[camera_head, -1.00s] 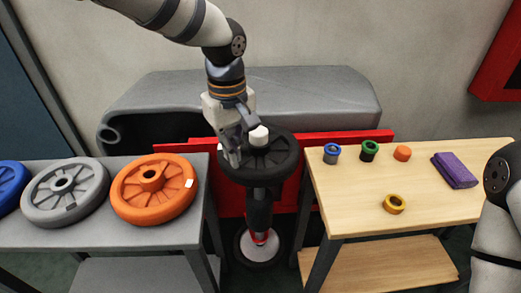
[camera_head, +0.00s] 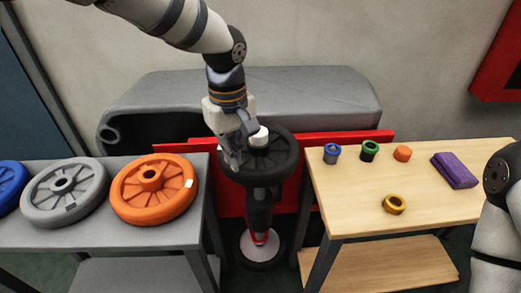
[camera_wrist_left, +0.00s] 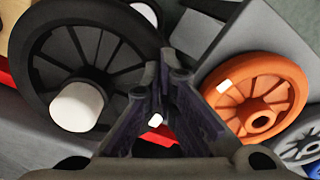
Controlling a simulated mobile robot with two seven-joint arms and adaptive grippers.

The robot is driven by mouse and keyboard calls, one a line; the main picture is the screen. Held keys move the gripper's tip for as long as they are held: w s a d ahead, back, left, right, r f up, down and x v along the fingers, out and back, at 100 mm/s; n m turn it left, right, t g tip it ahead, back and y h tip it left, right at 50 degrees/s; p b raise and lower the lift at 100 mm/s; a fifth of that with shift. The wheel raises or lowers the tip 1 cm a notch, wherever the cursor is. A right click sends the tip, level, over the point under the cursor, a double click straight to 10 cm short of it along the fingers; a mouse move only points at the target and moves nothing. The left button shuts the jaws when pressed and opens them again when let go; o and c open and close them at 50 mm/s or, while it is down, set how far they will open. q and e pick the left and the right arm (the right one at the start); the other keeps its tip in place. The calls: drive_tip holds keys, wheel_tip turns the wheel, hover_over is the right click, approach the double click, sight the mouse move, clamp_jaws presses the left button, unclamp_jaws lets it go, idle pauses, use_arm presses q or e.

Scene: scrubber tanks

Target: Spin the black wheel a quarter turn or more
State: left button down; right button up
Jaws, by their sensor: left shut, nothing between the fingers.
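The black wheel (camera_head: 273,168) lies flat on top of a dark post between the two tables. A white knob (camera_head: 259,137) stands up from near its middle. In the left wrist view the black wheel (camera_wrist_left: 40,72) fills the upper left, with the white knob (camera_wrist_left: 77,107) on it. My left gripper (camera_head: 235,162) points down at the wheel's left rim. Its fingers are shut with nothing between them, and the wrist view shows the closed tips (camera_wrist_left: 175,75) beside the rim. I cannot tell whether they touch it. My right gripper is out of view.
The left grey table holds an orange wheel (camera_head: 153,190), a grey wheel (camera_head: 64,192) and a blue wheel (camera_head: 10,186). The right wooden table (camera_head: 350,215) holds small coloured rings and a purple cloth (camera_head: 455,170). A red panel (camera_head: 345,138) and grey casing (camera_head: 300,95) stand behind.

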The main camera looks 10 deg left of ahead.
sight(254, 172)
use_arm(q)
drive_tip(key=shift+f, duration=0.25)
drive_tip(key=shift+s+d, duration=0.2)
drive_tip(key=shift+d, duration=0.35)
drive_tip(key=shift+s+d, duration=0.15)
drive_tip(key=shift+d, duration=0.4)
drive_tip(key=shift+d, duration=0.1)
drive_tip(key=shift+d+f, duration=0.1)
drive_tip(key=shift+d, duration=0.9)
